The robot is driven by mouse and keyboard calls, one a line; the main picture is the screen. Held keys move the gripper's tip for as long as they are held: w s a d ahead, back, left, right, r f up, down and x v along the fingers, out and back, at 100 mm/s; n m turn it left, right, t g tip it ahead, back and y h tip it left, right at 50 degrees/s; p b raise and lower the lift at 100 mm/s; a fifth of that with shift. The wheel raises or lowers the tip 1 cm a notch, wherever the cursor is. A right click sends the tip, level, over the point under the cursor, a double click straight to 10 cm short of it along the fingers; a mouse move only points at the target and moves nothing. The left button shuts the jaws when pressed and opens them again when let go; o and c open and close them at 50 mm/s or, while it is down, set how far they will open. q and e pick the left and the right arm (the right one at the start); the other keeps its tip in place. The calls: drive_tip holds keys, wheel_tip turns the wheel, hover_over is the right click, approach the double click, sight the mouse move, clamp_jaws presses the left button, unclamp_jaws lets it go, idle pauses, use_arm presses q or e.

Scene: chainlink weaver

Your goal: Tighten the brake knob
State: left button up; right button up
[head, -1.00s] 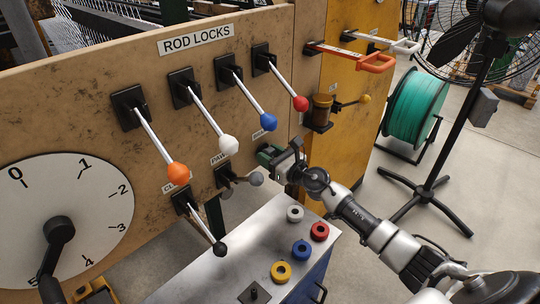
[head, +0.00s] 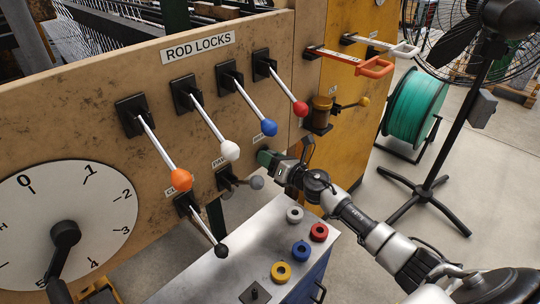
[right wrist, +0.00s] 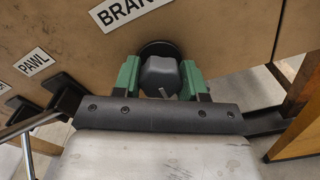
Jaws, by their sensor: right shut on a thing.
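The brake knob (right wrist: 161,76) is a small grey lobed knob on a round black base, mounted on the tan panel below a partly cut-off label beginning "BRA" (right wrist: 125,10). In the right wrist view my right gripper (right wrist: 162,80) has its green fingers on both sides of the knob, shut on it. In the head view my right gripper (head: 268,157) reaches the panel from the right, and its fingers and wrist hide the knob. My left gripper is not in view.
A metal-topped cabinet (head: 225,272) with colored rings stands below. A fan stand (head: 430,185) is at right.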

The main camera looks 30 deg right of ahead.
drive_tip(key=m+p, duration=0.1)
drive_tip(key=m, duration=0.3)
drive_tip(key=shift+r+m+p, duration=0.1)
drive_tip(key=shift+m+p, duration=0.3)
drive_tip(key=m+p, duration=0.1)
drive_tip(key=m, duration=0.2)
drive_tip(key=shift+m+p, duration=0.3)
drive_tip(key=m+p, duration=0.2)
drive_tip(key=m, duration=0.2)
drive_tip(key=shift+r, duration=0.1)
drive_tip(key=m+p, duration=0.1)
drive_tip(key=m, duration=0.3)
drive_tip(key=shift+p, duration=0.3)
drive_tip(key=m+p, duration=0.2)
drive_tip(key=m, duration=0.7)
drive_tip(key=shift+p, duration=0.35)
drive_tip(key=shift+m, duration=1.8)
